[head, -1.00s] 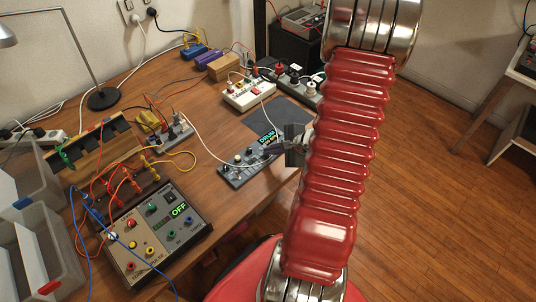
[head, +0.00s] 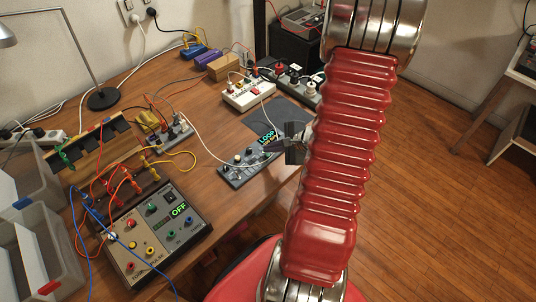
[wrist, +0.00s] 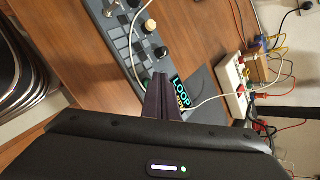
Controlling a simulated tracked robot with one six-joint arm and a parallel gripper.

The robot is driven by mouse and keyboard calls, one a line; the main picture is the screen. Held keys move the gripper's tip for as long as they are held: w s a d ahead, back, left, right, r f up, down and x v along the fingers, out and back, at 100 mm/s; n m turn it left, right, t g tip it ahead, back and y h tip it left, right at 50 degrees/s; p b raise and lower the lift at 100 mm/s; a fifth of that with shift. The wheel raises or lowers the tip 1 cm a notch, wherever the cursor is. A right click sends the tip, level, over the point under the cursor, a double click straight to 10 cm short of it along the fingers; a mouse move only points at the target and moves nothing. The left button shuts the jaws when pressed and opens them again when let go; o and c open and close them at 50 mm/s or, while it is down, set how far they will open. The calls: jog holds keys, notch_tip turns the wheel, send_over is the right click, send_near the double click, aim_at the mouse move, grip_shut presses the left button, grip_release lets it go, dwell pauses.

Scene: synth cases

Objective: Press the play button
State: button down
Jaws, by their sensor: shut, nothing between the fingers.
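A grey music controller (head: 236,173) with knobs and small pads lies near the table's right edge in the head view. It also shows in the wrist view (wrist: 118,38), running from the top down to my fingers. Its small lit display (head: 266,137) reads LOOP, with a smaller line below, and also shows in the wrist view (wrist: 181,92). My gripper (head: 272,147) is shut and empty, its tips at the display end of the controller. In the wrist view the tips (wrist: 160,78) are over or against the controller beside the display; contact cannot be told. I cannot make out the play button.
A white cable (head: 208,144) runs to the controller. A dark mat (head: 283,112) and a white switch box (head: 248,94) lie behind it. Bare table lies left of the controller.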

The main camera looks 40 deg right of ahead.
notch_tip(320, 180, up, 6)
jog(key=shift+f, duration=0.15)
dwell(0.6)
jog(key=shift+s, duration=0.2)
dwell(0.3)
